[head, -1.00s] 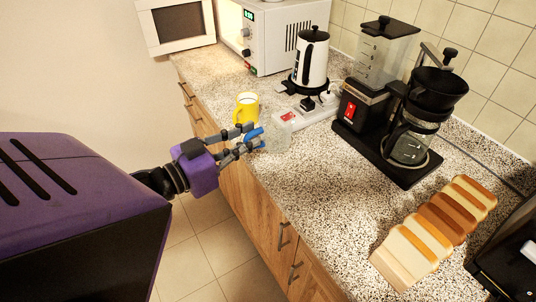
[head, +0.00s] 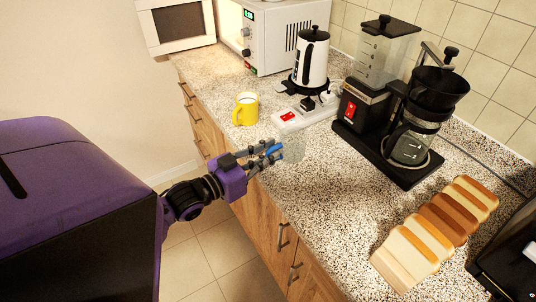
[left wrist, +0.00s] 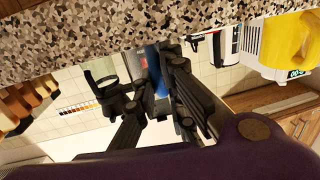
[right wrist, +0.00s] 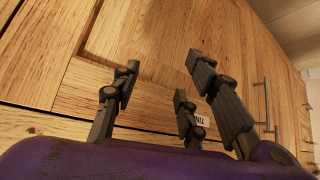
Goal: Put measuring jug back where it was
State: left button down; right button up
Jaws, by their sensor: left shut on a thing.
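The measuring jug (head: 295,149) is clear and hard to see against the speckled counter, with a blue handle (head: 274,151). My left gripper (head: 268,155) is shut on the blue handle, at the counter's front edge. In the left wrist view, a blue part (left wrist: 153,62) shows between the dark fingers. I cannot tell whether the jug's base touches the counter. My right gripper (right wrist: 160,95) shows only in the right wrist view; its fingers are spread and empty, facing wooden cupboard fronts.
A yellow mug (head: 245,110) stands left of the jug. Behind are a white power strip (head: 304,115) with a red switch, a kettle (head: 313,60) and a microwave (head: 275,35). A coffee maker (head: 405,172) and sliced bread (head: 437,228) stand right. Speckled counter (head: 330,195) between is clear.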

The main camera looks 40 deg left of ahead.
pick_arm(q)
jog(key=shift+f, duration=0.1)
jog(key=c, duration=2.3)
grip_release()
jog(key=shift+f, duration=0.1)
jog(key=o, duration=0.5)
